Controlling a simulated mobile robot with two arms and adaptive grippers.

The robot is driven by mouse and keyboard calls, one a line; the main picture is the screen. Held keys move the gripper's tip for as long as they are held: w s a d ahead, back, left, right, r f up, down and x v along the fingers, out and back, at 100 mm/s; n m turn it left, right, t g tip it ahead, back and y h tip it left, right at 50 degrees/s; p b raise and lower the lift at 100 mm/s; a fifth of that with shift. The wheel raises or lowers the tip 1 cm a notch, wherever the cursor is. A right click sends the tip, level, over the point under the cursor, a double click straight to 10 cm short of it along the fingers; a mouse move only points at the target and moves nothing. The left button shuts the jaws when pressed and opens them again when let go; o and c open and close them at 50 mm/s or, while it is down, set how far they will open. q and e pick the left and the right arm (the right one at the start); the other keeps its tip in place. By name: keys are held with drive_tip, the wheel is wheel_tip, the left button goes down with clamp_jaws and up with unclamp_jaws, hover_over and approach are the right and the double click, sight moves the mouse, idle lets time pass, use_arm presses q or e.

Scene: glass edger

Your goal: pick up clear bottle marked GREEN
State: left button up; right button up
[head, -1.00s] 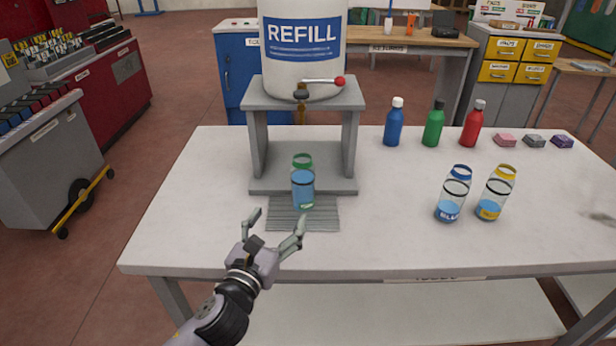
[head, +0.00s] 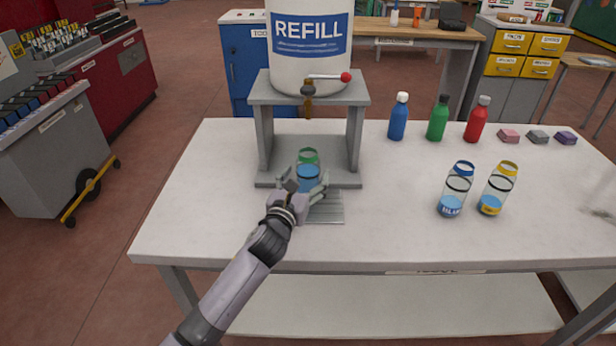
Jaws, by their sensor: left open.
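The clear bottle with a green band (head: 308,172) holds blue liquid and stands upright under the tap of the refill stand. Its lower part and any marking are hidden behind my gripper. My left gripper (head: 304,190) is open, with its fingers on either side of the bottle's lower part. I cannot tell whether the fingers touch it. My right gripper is not in view.
The grey refill stand (head: 265,140) carries a big white REFILL tank (head: 308,60) with a red-knobbed tap. Clear bottles marked BLUE (head: 450,208) and with a yellow band (head: 490,205) stand to the right. Blue, green and red bottles stand behind. The table's front left is clear.

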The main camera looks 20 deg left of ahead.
use_arm(q)
drive_tip(key=shift+w+d, duration=0.1)
drive_tip(key=shift+w, duration=1.05)
drive_tip(key=shift+c, duration=0.3)
drive_tip(key=c, duration=1.3)
drive_tip(key=shift+c, duration=1.2)
drive_tip(key=shift+r, duration=0.15)
